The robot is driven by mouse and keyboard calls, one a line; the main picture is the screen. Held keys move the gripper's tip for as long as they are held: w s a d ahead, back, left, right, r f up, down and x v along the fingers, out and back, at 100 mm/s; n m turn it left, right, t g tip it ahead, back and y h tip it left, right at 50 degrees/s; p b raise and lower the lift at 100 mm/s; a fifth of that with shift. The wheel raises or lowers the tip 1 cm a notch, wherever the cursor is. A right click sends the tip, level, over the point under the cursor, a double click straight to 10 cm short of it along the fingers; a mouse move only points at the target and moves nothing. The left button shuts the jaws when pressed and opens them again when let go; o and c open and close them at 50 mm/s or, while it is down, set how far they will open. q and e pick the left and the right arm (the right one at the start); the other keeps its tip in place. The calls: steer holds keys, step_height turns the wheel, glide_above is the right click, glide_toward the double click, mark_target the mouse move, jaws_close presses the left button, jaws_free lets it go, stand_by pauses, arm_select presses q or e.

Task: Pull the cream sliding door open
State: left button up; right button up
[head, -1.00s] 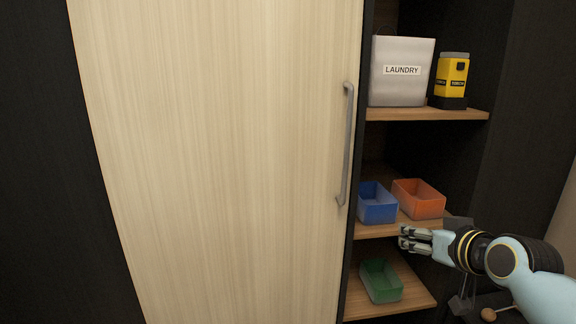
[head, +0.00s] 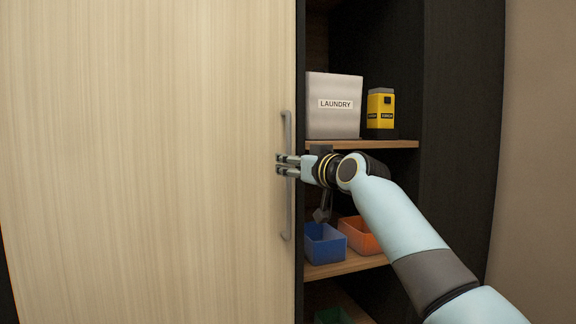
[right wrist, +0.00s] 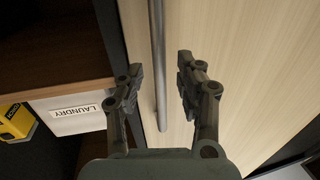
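The cream sliding door (head: 150,160) has pale wood grain and fills the left half of the head view. Its upright grey bar handle (head: 287,215) runs near the door's right edge. My right gripper (head: 281,166) is at the handle, a little above its middle. In the right wrist view the handle (right wrist: 158,60) passes between the two open fingers (right wrist: 160,90), with a gap on each side of it. I cannot tell how deep the bar sits between the fingertips. My left gripper is out of view.
Right of the door is an open dark shelf unit (head: 365,40). It holds a laundry bin (head: 333,118), a yellow device (head: 380,105), a blue bin (head: 325,245), an orange bin (head: 360,233) and a partly visible green bin (head: 332,316).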

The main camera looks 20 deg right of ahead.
steer(key=shift+x, duration=0.9)
steer(key=shift+c, duration=0.4)
jaws_close()
steer(key=shift+w+f, duration=0.1)
